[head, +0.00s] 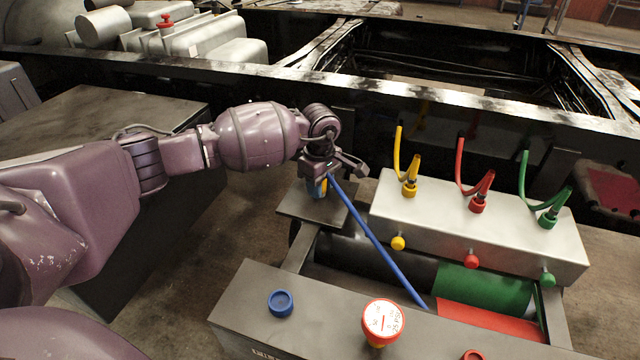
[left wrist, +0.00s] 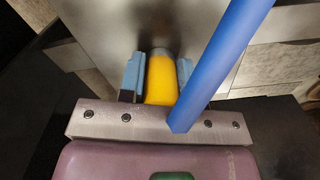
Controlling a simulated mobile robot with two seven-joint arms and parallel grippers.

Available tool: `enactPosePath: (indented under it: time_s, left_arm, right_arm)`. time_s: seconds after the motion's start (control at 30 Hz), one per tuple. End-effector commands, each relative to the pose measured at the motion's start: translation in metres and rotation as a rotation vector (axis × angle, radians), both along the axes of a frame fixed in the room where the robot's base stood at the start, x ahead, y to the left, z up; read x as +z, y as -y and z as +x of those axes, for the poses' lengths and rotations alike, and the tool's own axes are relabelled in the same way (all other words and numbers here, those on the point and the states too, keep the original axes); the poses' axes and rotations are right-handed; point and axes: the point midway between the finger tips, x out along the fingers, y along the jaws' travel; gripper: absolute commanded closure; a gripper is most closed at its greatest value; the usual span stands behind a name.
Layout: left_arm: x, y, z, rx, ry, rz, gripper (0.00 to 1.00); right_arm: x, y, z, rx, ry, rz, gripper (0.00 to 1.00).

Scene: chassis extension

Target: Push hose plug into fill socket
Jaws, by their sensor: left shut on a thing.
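My left gripper (head: 320,188) is over a small dark plate left of the silver box. In the left wrist view it is shut on a yellow rounded piece, seemingly the hose plug (left wrist: 161,80), between its two blue finger pads. A blue hose (head: 378,240) slants from the gripper down to the red and green cylinders; it also crosses the left wrist view (left wrist: 222,60). The hose's join to the yellow piece is hidden. A blue ring, possibly the fill socket (head: 281,303), sits on top of the front grey box, apart from the gripper. My right gripper is out of view.
The silver box (head: 480,221) carries yellow, red and green hoses and knobs. A white-faced gauge (head: 383,322) with a red rim stands on the front grey box (head: 245,300). A black chassis rail (head: 400,98) runs behind. Floor shows between the dark block and the grey box.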

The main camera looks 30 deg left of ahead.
Motion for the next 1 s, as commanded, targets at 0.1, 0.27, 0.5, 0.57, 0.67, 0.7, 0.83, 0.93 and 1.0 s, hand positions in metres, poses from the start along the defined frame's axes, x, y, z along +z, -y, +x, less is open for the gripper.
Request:
enactPosePath:
  time_s: [0.1, 0.27, 0.5, 0.57, 0.67, 0.7, 0.83, 0.93, 1.0]
  left_arm:
    - [0.0, 0.0, 0.0, 0.0, 0.001, 0.0, 0.9]
    - [0.008, 0.0, 0.001, 0.0, 0.003, 0.001, 0.9]
    - [0.053, -0.001, 0.002, -0.001, 0.011, 0.002, 0.9]
    - [0.069, 0.0, 0.001, -0.001, 0.012, 0.001, 0.9]
    - [0.097, -0.001, 0.001, 0.0, 0.013, 0.001, 0.9]
    - [0.107, 0.0, 0.001, 0.0, 0.013, 0.0, 0.9]
    - [0.138, 0.0, 0.001, 0.0, 0.011, 0.001, 0.9]
    - [0.159, 0.0, 0.001, 0.0, 0.009, 0.0, 0.9]
    - [0.171, 0.0, 0.0, 0.0, 0.007, 0.001, 0.9]
  right_arm:
    - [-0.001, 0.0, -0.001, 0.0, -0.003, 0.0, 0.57]
    - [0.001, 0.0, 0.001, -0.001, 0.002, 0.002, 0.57]
    - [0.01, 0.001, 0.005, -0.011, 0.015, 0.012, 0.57]
    - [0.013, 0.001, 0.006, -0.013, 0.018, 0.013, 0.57]
    - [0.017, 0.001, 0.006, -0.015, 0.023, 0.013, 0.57]
    - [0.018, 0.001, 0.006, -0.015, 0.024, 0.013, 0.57]
    - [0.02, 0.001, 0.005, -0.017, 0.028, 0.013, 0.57]
    - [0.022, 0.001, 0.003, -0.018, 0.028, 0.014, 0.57]
    - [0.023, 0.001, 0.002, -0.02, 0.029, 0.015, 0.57]
